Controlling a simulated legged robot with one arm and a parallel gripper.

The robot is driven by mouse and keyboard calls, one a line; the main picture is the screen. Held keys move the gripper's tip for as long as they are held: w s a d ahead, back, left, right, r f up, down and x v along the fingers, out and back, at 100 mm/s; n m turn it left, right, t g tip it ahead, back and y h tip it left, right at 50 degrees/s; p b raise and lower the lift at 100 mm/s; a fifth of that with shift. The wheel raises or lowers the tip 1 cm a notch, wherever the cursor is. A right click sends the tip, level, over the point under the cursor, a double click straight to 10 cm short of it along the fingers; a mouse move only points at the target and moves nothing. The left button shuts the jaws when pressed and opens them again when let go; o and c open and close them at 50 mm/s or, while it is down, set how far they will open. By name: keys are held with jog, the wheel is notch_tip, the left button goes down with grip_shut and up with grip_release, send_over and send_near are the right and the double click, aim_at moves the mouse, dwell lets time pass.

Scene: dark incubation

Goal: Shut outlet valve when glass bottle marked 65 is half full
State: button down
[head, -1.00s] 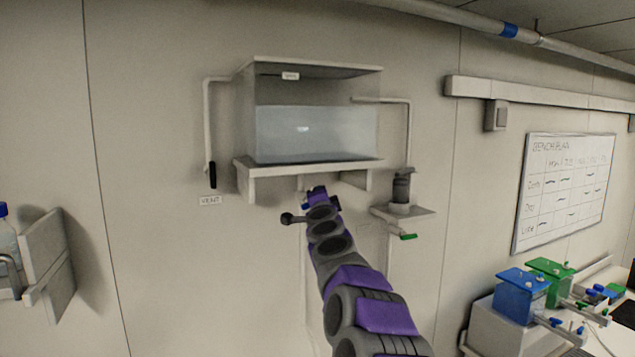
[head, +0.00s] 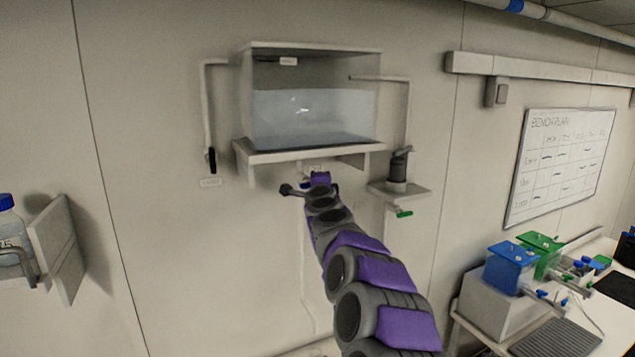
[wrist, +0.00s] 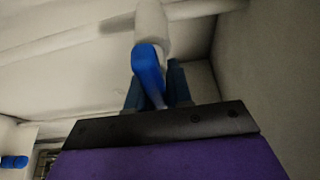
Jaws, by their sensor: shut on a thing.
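My gripper (head: 312,184) is up under the wall tank (head: 262,157), at the outlet. In the wrist view, the blue valve handle (wrist: 149,70) hangs from a pale pipe (wrist: 151,25) between my dark blue fingers (wrist: 155,90), which are shut on it. In the head view my arm hides most of this valve. The tank holds clear liquid (head: 310,115) up to a bit over half its height. A glass bottle (head: 10,238) with a blue cap sits in a wall holder at the left edge, partly cut off. Its mark and liquid level are not clearly readable.
A dark cylinder (head: 397,168) stands on a small shelf (head: 415,190) right of the tank, with a green valve handle (head: 404,213) below. A bench at lower right carries blue (head: 508,268) and green (head: 545,252) boxes.

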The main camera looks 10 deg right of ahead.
jog(key=shift+f, duration=0.25)
jog(key=c, duration=1.1)
grip_release()
jog(key=shift+r, duration=0.1)
jog(key=shift+s+a+b, duration=0.15)
jog(key=shift+s+b, duration=0.55)
jog(key=shift+s, duration=0.2)
jog(key=s+b, duration=0.1)
jog(key=s, duration=0.4)
jog(key=s+a+b, duration=0.1)
jog(key=s, duration=0.4)
jog(key=s+a+b, duration=0.1)
jog(key=s+b, duration=0.1)
jog(key=s, duration=0.3)
jog(key=shift+s, duration=0.1)
